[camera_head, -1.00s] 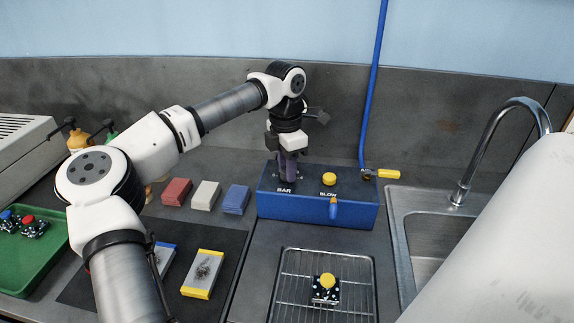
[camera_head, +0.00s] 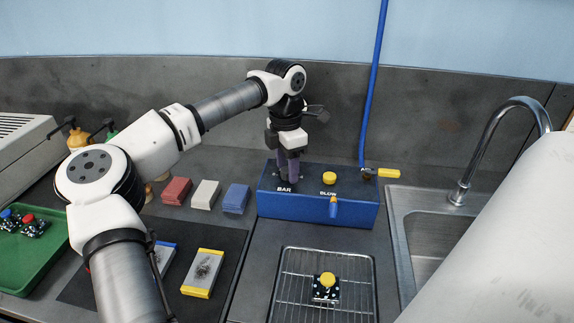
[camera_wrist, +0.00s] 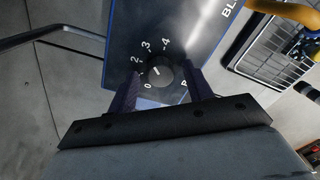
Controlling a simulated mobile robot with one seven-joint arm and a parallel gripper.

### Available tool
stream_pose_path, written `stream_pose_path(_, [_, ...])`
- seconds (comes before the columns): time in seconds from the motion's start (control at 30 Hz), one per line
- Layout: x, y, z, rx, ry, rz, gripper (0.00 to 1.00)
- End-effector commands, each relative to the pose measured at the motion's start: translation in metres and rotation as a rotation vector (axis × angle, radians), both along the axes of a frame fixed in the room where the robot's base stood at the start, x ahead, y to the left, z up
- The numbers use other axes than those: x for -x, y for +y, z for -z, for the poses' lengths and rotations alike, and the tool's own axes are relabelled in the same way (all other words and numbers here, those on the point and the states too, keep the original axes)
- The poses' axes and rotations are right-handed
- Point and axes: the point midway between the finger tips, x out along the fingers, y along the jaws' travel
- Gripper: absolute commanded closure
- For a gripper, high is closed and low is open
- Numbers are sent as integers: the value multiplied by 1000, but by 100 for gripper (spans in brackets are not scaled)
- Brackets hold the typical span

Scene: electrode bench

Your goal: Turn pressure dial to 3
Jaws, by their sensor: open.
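The blue control box (camera_head: 350,212) stands at the back of the bench, with the label BAR at its left and BLOW near its middle. In the wrist view the round black pressure dial (camera_wrist: 159,74) sits on the box's top face (camera_wrist: 190,28). White numbers 0, 2, 3 and 4 show around it. A small light mark shows on the dial, but I cannot tell exactly which number it points at. My gripper (camera_head: 288,176) points down over the BAR end. In the wrist view my gripper (camera_wrist: 162,78) is open, one dark finger on each side of the dial. The fingers hide part of the scale.
A yellow button (camera_head: 329,178) and a blue lever (camera_head: 333,208) are on the box, right of my gripper. A yellow-handled valve (camera_head: 388,173) and blue hose (camera_head: 372,80) stand behind. Coloured blocks (camera_head: 206,195) lie left. A wire rack (camera_head: 287,290) is in front; a sink (camera_head: 398,225) is right.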

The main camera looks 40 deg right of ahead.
Motion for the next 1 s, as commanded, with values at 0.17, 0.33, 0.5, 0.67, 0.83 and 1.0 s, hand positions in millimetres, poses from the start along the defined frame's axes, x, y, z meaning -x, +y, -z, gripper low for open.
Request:
stream_pose_path(0.17, [-1,-1,-23,3,-3,-1,49])
stream_pose_path(0.33, [-3,-2,-62,3,-3,-2,49])
stream_pose_path(0.5, [-4,-2,-100,3,-2,-1,49])
stream_pose_path(0.67, [-5,-2,-124,1,-2,0,49])
stream_pose_path(0.83, [-5,-2,-135,1,0,0,49])
stream_pose_path(1.0, [-5,-2,-136,1,0,1,49])
